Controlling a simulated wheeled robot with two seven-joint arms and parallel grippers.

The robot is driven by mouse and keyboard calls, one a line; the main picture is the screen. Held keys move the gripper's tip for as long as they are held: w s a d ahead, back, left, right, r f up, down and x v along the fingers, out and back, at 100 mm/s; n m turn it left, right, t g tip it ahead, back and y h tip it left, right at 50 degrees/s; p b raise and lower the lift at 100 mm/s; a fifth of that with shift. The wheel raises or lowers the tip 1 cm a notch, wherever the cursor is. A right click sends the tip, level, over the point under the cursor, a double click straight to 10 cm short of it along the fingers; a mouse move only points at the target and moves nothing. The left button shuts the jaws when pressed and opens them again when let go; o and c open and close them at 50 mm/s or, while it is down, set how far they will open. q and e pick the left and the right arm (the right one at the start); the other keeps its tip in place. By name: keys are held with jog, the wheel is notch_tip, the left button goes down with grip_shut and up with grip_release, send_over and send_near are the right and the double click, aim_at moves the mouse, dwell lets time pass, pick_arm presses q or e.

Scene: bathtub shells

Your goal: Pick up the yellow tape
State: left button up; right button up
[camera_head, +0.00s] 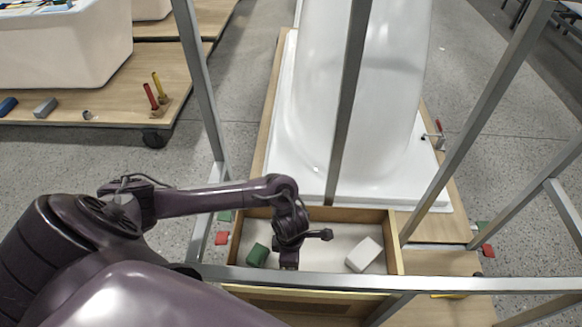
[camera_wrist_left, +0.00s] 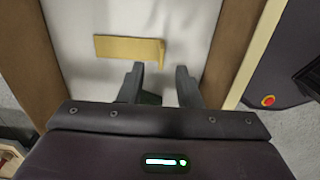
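The yellow tape (camera_wrist_left: 125,47) shows in the left wrist view as a flat yellow strip with a raised right end, on the white floor of a wooden tray. I cannot make it out in the head view, where my arm covers part of the tray. My left gripper (camera_wrist_left: 161,70) is open, with its two dark fingers apart and nothing visible between them. The fingertips are just below the tape's right end in the picture; I cannot tell the height gap. In the head view my left gripper (camera_head: 289,264) points down into the tray. My right gripper is not in view.
The wooden tray (camera_head: 393,255) has raised walls and also holds a green block (camera_head: 257,255) and a white block (camera_head: 363,254). A grey metal frame (camera_head: 460,285) crosses in front of it, with posts around. A white bathtub shell (camera_head: 385,120) stands behind.

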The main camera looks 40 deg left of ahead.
pick_arm(q)
notch_tip(320, 180, down, 4)
jog(key=shift+s+f+b, duration=0.1)
jog(key=shift+f+b, duration=0.05)
jog(key=shift+b, duration=0.25)
grip_shut()
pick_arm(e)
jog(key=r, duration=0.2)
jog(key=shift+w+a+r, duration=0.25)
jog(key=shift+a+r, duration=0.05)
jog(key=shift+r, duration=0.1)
